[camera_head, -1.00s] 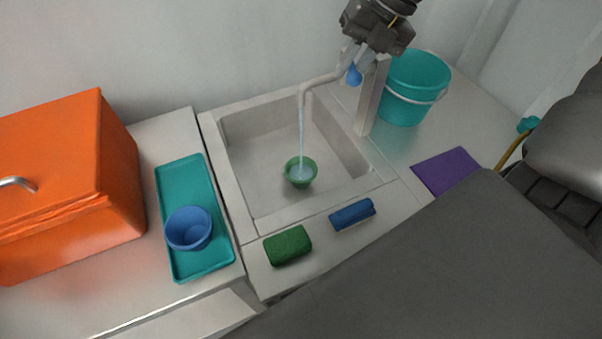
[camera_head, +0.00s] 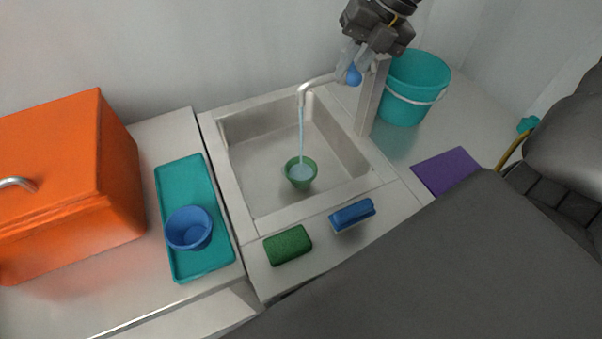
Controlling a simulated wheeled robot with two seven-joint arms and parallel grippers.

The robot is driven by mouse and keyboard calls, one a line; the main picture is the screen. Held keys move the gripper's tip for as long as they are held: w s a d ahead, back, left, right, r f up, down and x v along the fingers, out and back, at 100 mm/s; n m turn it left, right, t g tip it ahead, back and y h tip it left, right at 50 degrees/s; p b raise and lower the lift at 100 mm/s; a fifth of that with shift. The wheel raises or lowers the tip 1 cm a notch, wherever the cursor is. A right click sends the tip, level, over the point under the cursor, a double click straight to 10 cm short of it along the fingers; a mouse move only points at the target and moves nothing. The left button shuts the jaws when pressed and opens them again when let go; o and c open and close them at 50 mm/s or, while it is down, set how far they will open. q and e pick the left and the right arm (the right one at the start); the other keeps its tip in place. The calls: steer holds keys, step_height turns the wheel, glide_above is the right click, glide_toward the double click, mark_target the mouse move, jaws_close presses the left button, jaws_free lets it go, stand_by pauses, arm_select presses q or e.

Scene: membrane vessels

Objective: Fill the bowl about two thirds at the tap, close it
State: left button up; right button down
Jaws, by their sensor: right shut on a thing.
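A small green bowl (camera_head: 300,182) stands upright in the sink (camera_head: 262,195) under the tap spout (camera_head: 312,84). A thin stream of water (camera_head: 301,130) falls from the spout into the bowl. Pale water shows inside the bowl below its rim; the exact level is hard to read. My right gripper (camera_head: 352,66) is at the top, shut on the blue tap handle (camera_head: 354,76), with its fingers on either side. My left gripper is not in view.
A blue bowl (camera_head: 188,229) stands on a teal tray (camera_head: 184,180) left of the sink, beside an orange box (camera_head: 70,190). A green sponge (camera_head: 288,245) and blue sponge (camera_head: 352,214) lie in front. A teal bucket (camera_head: 415,85) and purple cloth (camera_head: 446,171) are at right.

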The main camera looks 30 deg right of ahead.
stand_by(0.4)
steer(key=n, duration=0.1)
steer(key=d+n+g+p, duration=0.1)
steer(key=n, duration=0.1)
steer(key=d+n+g, duration=0.1)
steer(key=n, duration=0.1)
steer(key=shift+s+y+p, duration=0.2)
steer(key=shift+y+p, duration=0.1)
steer(key=c, duration=1.4)
jaws_free()
steer(key=shift+s+d, duration=0.1)
steer(key=shift+d, duration=0.15)
steer(key=shift+r, duration=0.15)
steer(key=b+v, duration=0.1)
steer(key=v, duration=0.9)
steer(key=shift+d+r, duration=0.15)
steer(key=shift+r, duration=0.1)
